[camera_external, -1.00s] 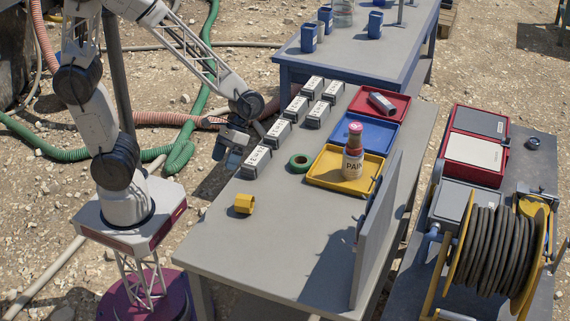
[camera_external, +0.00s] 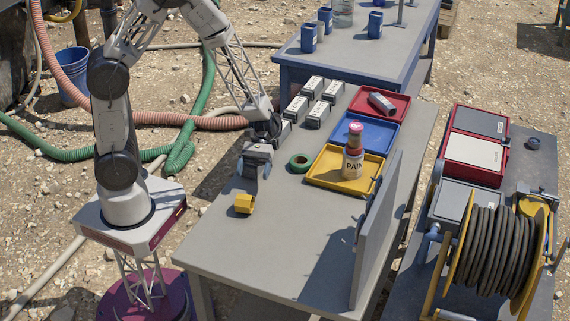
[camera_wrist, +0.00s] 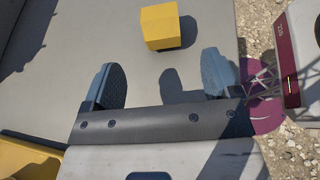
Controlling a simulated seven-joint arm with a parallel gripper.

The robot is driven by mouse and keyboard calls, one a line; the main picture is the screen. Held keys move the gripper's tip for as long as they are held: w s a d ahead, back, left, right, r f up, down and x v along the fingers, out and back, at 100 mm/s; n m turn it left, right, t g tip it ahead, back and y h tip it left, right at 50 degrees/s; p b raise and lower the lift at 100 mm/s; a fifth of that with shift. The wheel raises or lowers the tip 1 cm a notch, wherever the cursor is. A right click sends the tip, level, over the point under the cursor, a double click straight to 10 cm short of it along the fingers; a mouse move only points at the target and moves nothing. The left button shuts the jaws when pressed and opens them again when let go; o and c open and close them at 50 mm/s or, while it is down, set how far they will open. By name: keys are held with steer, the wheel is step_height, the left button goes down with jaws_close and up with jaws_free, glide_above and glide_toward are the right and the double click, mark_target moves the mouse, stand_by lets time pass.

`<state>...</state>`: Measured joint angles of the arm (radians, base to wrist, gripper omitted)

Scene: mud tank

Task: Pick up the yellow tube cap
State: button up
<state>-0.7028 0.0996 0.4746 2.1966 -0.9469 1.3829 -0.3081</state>
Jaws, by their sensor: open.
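The yellow tube cap (camera_external: 244,203) lies on the grey table near its left edge in the external view. In the wrist view the cap (camera_wrist: 161,26) shows as a small yellow block beyond the fingertips, at the top middle. My gripper (camera_external: 256,167) is above the table, a little behind the cap in the external view. In the wrist view my gripper (camera_wrist: 164,78) is open, its two fingers wide apart with nothing between them. The cap is apart from both fingers.
A green tape ring (camera_external: 300,163) lies right of my gripper. A yellow tray (camera_external: 325,180) holds a paint bottle (camera_external: 353,163); blue (camera_external: 372,128) and red (camera_external: 397,113) trays lie behind. Several labelled boxes (camera_external: 318,115) line the left edge. An upright grey panel (camera_external: 376,232) stands at the right.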

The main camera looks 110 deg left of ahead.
steer(key=shift+d, duration=0.1)
stand_by(0.3)
glide_toward(244, 203)
steer(key=shift+d+f, duration=1.55)
steer(key=shift+d, duration=0.05)
steer(key=shift+w+d, duration=0.1)
steer(key=shift+x, duration=2.5)
steer(key=shift+f, duration=0.2)
steer(key=c, duration=1)
steer(key=shift+r, duration=0.2)
steer(key=shift+r, duration=4.95)
